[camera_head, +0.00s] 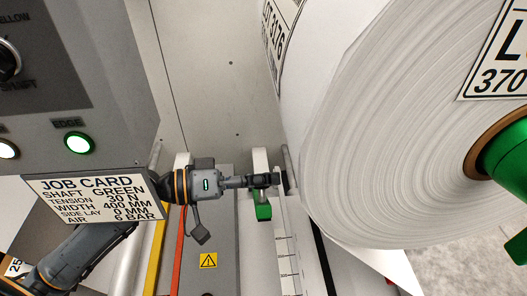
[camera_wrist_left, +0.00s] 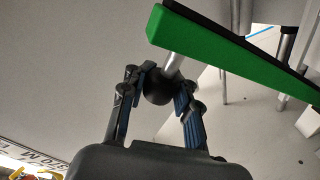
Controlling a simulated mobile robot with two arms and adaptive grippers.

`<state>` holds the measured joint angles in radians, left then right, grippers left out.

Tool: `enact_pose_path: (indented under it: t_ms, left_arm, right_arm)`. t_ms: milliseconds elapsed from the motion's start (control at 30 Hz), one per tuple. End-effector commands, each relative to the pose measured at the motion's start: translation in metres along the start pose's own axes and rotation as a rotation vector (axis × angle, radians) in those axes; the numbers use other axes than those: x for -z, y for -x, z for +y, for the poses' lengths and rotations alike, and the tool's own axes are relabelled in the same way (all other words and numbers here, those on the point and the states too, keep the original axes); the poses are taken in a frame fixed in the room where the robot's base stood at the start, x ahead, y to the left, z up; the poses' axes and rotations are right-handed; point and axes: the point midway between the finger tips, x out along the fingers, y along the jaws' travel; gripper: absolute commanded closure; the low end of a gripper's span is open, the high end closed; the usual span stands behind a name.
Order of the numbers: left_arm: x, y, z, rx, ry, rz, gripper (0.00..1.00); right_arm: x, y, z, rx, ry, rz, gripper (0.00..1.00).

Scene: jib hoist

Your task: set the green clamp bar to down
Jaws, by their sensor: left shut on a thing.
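The green clamp bar (camera_head: 263,211) shows in the head view as a short green block just below my left gripper's fingertips. In the left wrist view the green clamp bar (camera_wrist_left: 215,47) runs slanting across the top, with a black upper edge. A silver rod (camera_wrist_left: 174,65) reaches from the bar to a black ball knob (camera_wrist_left: 158,88). My left gripper (camera_head: 266,180) has its fingers on both sides of this knob and is shut on it. The knob is hard to make out in the head view. My right gripper is not in view.
A large white paper roll (camera_head: 390,120) with a green shaft end fills the right. A grey control panel (camera_head: 85,90) with lit buttons and a job card (camera_head: 95,200) stand at left, the card close to my left arm. Yellow and orange vertical strips run below.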

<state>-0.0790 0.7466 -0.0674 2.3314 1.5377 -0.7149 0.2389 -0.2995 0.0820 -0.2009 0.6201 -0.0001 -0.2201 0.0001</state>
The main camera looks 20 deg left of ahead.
Motion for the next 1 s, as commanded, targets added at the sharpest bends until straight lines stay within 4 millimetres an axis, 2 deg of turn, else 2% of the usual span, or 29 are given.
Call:
enact_pose_path:
  t_ms: [33, 100, 233, 400, 600, 967, 1000]
  left_arm:
    - [-0.023, 0.000, -0.006, 0.000, 0.016, -0.008, 1.00]
    - [-0.043, 0.000, -0.007, 0.000, 0.018, -0.008, 1.00]
    - [-0.073, 0.000, -0.009, 0.000, 0.020, -0.008, 1.00]
    - [-0.097, 0.000, -0.012, -0.001, 0.020, -0.006, 1.00]
    - [-0.109, 0.000, -0.014, 0.000, 0.020, -0.007, 1.00]
    - [-0.110, 0.000, -0.013, -0.001, 0.019, -0.007, 1.00]
    - [-0.110, 0.000, -0.013, -0.001, 0.019, -0.007, 0.67]
  right_arm:
    - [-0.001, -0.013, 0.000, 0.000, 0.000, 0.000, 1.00]
    - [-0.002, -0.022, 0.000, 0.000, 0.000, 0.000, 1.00]
    - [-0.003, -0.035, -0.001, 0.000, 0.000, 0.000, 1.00]
    - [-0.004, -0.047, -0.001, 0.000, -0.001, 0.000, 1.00]
    - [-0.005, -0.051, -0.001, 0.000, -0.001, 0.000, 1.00]
    - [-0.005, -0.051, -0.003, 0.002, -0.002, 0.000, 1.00]
    - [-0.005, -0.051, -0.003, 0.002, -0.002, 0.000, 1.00]
